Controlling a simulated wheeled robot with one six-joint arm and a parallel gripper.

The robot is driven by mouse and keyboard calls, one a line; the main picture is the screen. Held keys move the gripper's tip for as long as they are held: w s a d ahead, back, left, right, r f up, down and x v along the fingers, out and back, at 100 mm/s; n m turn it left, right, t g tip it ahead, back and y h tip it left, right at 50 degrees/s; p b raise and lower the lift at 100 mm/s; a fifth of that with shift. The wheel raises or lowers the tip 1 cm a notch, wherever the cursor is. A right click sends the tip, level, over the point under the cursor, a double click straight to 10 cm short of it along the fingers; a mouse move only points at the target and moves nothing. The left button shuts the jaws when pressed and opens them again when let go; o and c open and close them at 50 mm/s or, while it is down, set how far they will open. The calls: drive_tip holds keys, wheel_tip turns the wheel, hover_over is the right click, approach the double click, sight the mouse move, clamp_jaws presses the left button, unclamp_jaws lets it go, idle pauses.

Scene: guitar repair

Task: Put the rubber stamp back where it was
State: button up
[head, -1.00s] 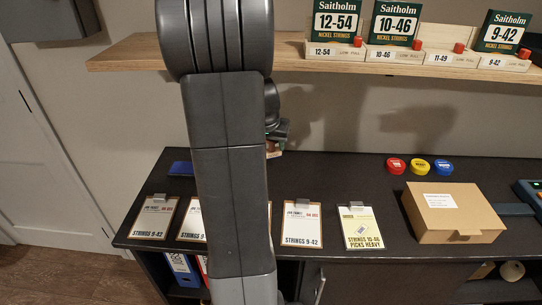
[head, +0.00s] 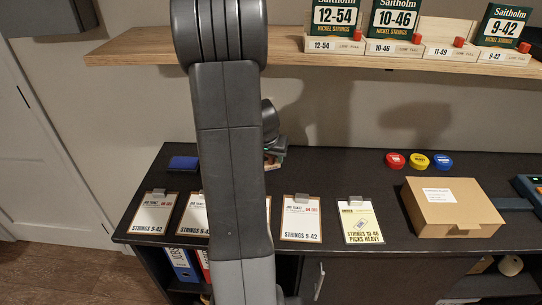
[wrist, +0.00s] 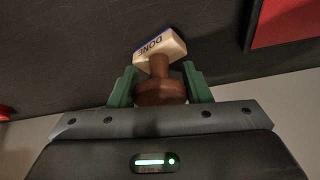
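The rubber stamp (wrist: 158,60) has a brown turned handle and a pale block labelled DONE. In the wrist view my gripper (wrist: 160,84) has its green fingers on either side of the handle, shut on it. The stamp's block points away from the gripper, over the dark counter top (wrist: 60,60). In the head view my gripper (head: 273,152) is low over the back of the counter, partly hidden behind my arm. The gap between stamp and counter cannot be judged exactly.
A dark blue pad (head: 183,163) lies left of my arm. A red dark-edged surface (wrist: 287,22) shows in the wrist view. Clipboards (head: 301,218) line the front edge. Red (head: 395,160), yellow (head: 419,161) and blue (head: 443,161) tins and a cardboard box (head: 453,210) stand right. A shelf (head: 130,48) overhangs.

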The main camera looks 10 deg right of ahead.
drive_tip(key=o, duration=0.4)
drive_tip(key=shift+r, duration=0.1)
drive_tip(key=shift+r+p, duration=0.2)
drive_tip(key=shift+p, duration=0.2)
drive_tip(key=v, duration=0.7)
drive_tip(key=shift+s+r, duration=0.1)
drive_tip(key=o, duration=0.7)
drive_tip(key=shift+o, duration=0.2)
